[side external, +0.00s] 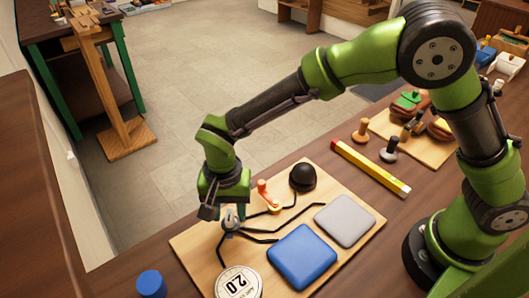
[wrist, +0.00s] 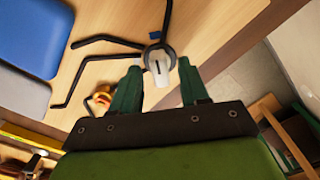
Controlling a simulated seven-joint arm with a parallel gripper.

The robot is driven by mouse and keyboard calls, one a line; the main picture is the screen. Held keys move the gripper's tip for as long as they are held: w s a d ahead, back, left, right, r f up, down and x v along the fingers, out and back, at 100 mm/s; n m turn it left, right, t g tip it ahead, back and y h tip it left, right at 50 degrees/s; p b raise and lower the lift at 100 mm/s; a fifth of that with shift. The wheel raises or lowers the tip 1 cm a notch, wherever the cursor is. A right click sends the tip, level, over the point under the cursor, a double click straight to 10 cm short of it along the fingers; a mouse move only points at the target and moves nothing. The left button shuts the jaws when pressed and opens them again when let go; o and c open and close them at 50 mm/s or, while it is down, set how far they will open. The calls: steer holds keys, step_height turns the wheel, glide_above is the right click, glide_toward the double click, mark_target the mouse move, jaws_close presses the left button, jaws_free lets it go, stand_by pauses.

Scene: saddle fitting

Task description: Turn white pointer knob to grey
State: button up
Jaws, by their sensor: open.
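The white pointer knob (wrist: 161,72) sits on a round dark-rimmed base on the wooden board (side external: 190,244). It has a dark line on its top. In the side view the knob (side external: 230,222) is partly hidden under my gripper (side external: 222,208). In the wrist view my gripper (wrist: 160,67) is open, one green finger on each side of the knob; I cannot tell whether they touch it. The grey pad (side external: 345,220) lies at the board's right, and also shows in the wrist view (wrist: 22,102). Black tracks run over the board from near the knob.
The board also holds a blue pad (side external: 302,256), a black dome (side external: 303,177), an orange knob (side external: 267,195) and a white disc marked 2.0 (side external: 238,284). A yellow bar (side external: 370,168) lies behind the board. A blue cylinder (side external: 151,284) stands at front left.

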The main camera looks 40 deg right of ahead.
steer(key=shift+c, duration=0.4)
jaws_close()
steer(key=shift+n, duration=0.3)
steer(key=n, duration=1.1)
steer(key=shift+r+n, duration=0.1)
steer(key=shift+n, duration=2)
